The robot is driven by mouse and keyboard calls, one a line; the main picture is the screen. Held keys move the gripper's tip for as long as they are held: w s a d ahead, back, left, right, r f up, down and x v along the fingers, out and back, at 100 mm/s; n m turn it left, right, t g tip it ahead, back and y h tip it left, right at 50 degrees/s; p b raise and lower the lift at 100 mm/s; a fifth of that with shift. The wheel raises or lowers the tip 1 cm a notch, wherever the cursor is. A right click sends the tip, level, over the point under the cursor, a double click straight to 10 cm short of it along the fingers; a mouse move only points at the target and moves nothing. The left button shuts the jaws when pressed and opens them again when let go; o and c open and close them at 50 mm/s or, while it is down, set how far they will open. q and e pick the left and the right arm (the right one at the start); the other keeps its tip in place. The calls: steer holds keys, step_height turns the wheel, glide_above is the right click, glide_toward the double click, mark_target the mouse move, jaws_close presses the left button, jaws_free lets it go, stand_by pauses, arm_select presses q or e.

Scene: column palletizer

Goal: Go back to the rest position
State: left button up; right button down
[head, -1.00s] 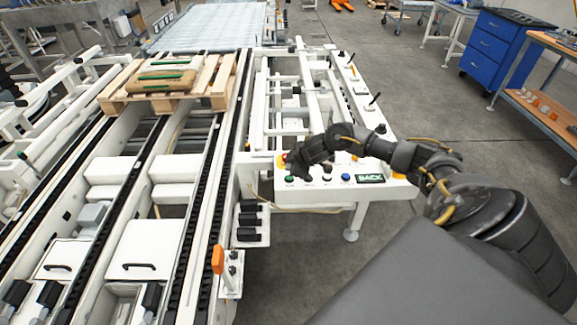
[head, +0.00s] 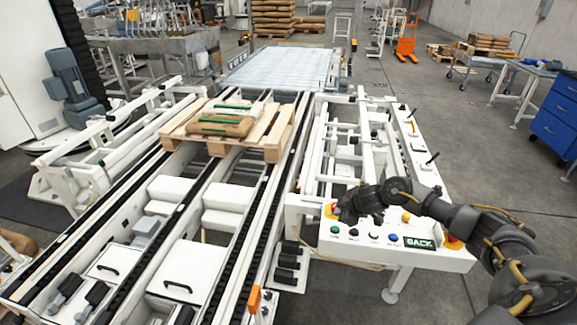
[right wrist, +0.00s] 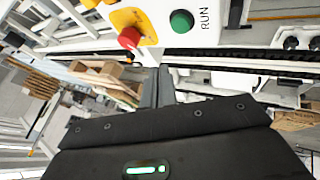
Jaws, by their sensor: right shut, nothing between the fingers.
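My right gripper (head: 345,212) is over the near left part of the white control panel (head: 445,262), beside the red emergency button. Its fingers (right wrist: 158,86) are shut with nothing between them. In the right wrist view the red button (right wrist: 130,38) on its yellow plate and the green RUN button (right wrist: 181,21) lie just beyond the fingertips. The green button also shows in the head view (head: 335,229). I cannot tell whether the fingertips touch the panel. My left gripper is not in view.
A wooden pallet (head: 272,140) with sacks (head: 222,125) sits on the conveyor (head: 262,215) to the left. A blue drawer cabinet (head: 556,120) stands at the right edge.

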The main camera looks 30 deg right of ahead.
steer(key=s+a+f+m, duration=0.1)
steer(key=s+a+f, duration=0.2)
steer(key=s+a, duration=0.5)
steer(key=s+a+f, duration=0.3)
steer(key=s+a, duration=0.1)
steer(key=a, duration=0.8)
steer(key=s+a+r+m+g, duration=0.2)
steer(key=s+m+g, duration=0.35)
steer(key=s, duration=1.65)
step_height(320, 180, down, 25)
steer(key=s, duration=0.2)
steer(key=s+d+f, duration=0.3)
steer(key=s+f, duration=1.3)
steer(key=shift+s+d+f+m+g, duration=0.15)
steer(key=shift+d+f+m+g, duration=0.1)
steer(key=shift+m+g, duration=0.15)
stand_by(0.5)
